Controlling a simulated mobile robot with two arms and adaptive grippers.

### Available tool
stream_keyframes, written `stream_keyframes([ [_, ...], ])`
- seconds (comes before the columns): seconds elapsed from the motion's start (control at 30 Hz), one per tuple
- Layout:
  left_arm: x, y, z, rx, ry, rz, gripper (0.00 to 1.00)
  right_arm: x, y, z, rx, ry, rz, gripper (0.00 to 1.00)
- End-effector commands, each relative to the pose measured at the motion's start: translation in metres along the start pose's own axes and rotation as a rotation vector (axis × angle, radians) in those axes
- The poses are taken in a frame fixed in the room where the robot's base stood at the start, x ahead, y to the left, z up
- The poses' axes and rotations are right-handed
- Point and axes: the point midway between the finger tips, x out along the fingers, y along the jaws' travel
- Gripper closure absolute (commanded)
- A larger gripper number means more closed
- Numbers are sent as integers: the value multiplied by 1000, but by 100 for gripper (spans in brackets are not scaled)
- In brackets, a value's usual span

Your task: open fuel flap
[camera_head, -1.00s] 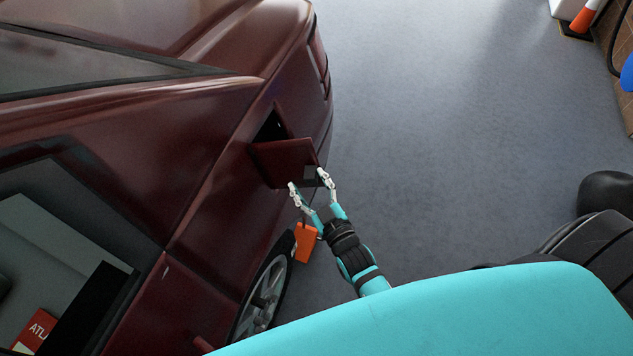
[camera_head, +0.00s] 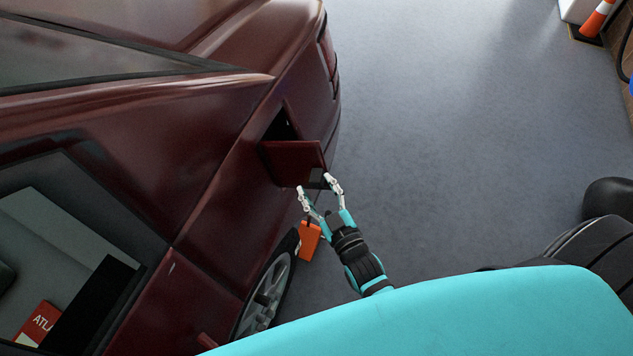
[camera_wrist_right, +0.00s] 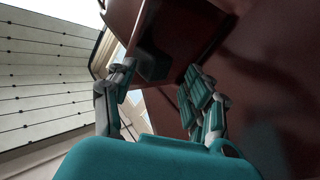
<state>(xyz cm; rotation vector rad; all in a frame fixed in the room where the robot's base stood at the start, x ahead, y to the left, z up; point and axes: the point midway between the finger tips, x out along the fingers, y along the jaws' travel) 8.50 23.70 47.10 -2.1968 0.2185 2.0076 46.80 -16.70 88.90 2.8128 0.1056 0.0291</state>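The dark red fuel flap (camera_head: 293,160) stands swung out from the side of the dark red car (camera_head: 170,130). The dark fuel opening (camera_head: 283,125) shows behind it. My right gripper (camera_head: 318,188) is open at the flap's lower outer edge, with its fingers spread. In the right wrist view the flap (camera_wrist_right: 185,35) is ahead of and partly between the open fingers (camera_wrist_right: 160,90); whether they touch it is not clear. My left gripper is not in view.
The car's rear wheel (camera_head: 266,297) and an orange tag-like object (camera_head: 309,240) are below the gripper. A traffic cone (camera_head: 597,18) stands at the far right. The grey floor (camera_head: 460,130) right of the car is clear.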

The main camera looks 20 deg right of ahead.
Motion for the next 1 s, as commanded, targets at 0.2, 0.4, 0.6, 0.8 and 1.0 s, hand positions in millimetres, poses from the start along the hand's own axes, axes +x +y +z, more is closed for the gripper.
stream_keyframes([
  [0.2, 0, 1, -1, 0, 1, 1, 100, -52, 1, 4, 1, -9, 0, 48],
  [0.4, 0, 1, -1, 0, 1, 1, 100, -85, 2, 4, 2, -9, 2, 48],
  [0.6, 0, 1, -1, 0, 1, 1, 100, -98, 3, 3, 2, -7, 3, 48],
  [0.8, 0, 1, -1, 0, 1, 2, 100, -99, 3, 3, 2, -7, 3, 48],
  [1.0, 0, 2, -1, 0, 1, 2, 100, -98, 3, 4, 1, -7, 3, 48],
])
